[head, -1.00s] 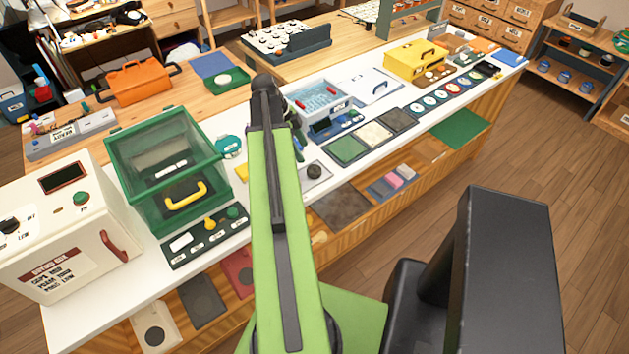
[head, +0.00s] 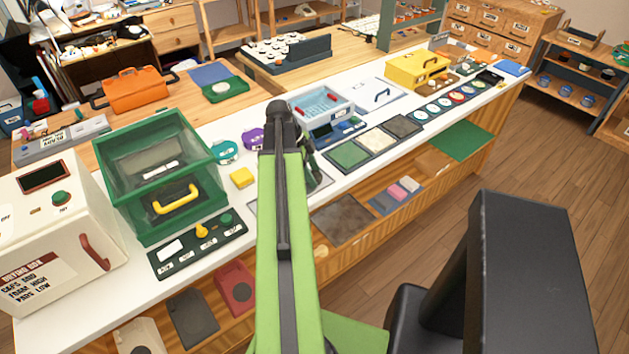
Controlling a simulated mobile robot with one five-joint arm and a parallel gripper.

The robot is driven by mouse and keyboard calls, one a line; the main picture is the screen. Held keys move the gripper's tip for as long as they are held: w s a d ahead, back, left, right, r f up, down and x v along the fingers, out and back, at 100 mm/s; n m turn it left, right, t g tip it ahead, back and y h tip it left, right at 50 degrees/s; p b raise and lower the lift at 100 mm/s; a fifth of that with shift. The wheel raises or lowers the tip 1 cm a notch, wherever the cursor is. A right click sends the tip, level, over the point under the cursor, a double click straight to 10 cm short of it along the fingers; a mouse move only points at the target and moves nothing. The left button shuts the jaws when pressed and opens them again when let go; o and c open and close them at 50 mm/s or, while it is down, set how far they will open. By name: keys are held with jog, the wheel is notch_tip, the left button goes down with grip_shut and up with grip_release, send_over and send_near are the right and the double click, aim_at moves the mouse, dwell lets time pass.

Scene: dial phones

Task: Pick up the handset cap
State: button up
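My arm (head: 283,220) reaches away from me over the white counter (head: 228,198). My gripper (head: 311,163) shows only as a dark piece at the right of the arm's far end, low over a grey plate (head: 323,181) on the counter. The arm hides most of the gripper, and its fingers cannot be made out. I cannot pick out the handset cap for certain. The small dark round thing seen on the grey plate earlier is not visible now; the arm and gripper cover that spot.
Left of the arm are a yellow block (head: 241,178), a purple item (head: 253,139), a green clear case (head: 160,175) and a cream box (head: 55,235). Right of it are a blue-white bin (head: 322,105) and green, cream and grey mats (head: 375,141). Shelves lie below the counter.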

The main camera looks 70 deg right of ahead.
jog(key=c, duration=1)
jog(key=shift+o, duration=0.2)
jog(key=r+p, duration=0.5)
jog(key=shift+w+a+r, duration=0.2)
jog(key=shift+w+a, duration=0.05)
jog(key=shift+w, duration=0.05)
jog(key=w+a+r+p, duration=0.5)
jog(key=w+a+p, duration=0.1)
jog(key=w, duration=0.2)
jog(key=shift+w+a+r, duration=0.25)
jog(key=shift+w+r, duration=0.05)
jog(key=shift+w, duration=0.05)
